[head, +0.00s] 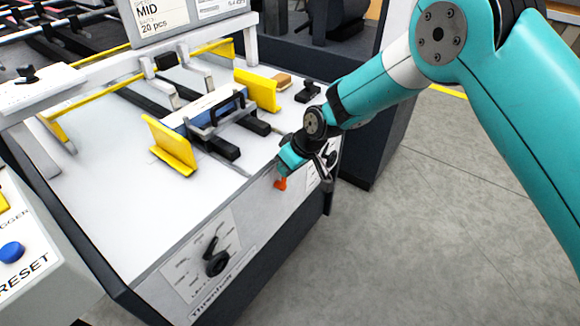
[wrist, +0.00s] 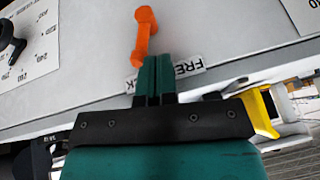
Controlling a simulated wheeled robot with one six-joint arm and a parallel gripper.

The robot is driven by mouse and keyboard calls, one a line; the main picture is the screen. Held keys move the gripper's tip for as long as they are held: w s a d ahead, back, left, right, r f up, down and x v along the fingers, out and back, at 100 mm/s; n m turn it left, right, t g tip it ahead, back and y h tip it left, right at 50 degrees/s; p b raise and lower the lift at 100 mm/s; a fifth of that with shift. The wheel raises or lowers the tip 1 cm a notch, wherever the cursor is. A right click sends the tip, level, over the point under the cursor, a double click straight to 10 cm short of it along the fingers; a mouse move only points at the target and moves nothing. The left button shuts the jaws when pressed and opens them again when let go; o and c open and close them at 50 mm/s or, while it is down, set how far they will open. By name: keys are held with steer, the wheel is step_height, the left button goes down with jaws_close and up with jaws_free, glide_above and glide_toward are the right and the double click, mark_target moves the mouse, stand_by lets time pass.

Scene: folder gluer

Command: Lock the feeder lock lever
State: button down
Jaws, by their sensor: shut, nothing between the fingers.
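The orange feeder lock lever (wrist: 145,34) is on the pale front panel of the feeder. In the wrist view it points from a round end at the top down toward my fingertips, leaning slightly left. My gripper (wrist: 155,58) is shut and empty, its fingertips just right of the lever's lower end; I cannot tell whether they touch it. A white label (wrist: 188,68) reading "FRE…" and "…K" is partly hidden behind the fingers. In the head view the lever (head: 281,184) shows as a small orange piece just below my gripper (head: 286,160).
A black dial knob (head: 215,260) is on the panel left of the lever, and another dial plate (head: 318,178) is to the right, partly behind my arm. Yellow guides (head: 172,148) and black rails stand on the feeder top. A box with a blue button (head: 11,252) is at left. Floor at right is clear.

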steer(key=s+a+v, duration=0.1)
steer(key=v, duration=1)
steer(key=shift+s+r, duration=0.35)
steer(key=shift+r, duration=0.15)
steer(key=s+d+r+m+p, duration=0.1)
steer(key=s+d+r+m, duration=0.1)
steer(key=s+d+r, duration=1.15)
steer(key=s, duration=0.5)
steer(key=s+d+r+m+g+h+p, duration=0.1)
steer(key=s+d+r, duration=0.2)
steer(key=s, duration=0.5)
steer(key=shift+s+d+r+g, duration=0.2)
steer(key=shift+d+g, duration=0.1)
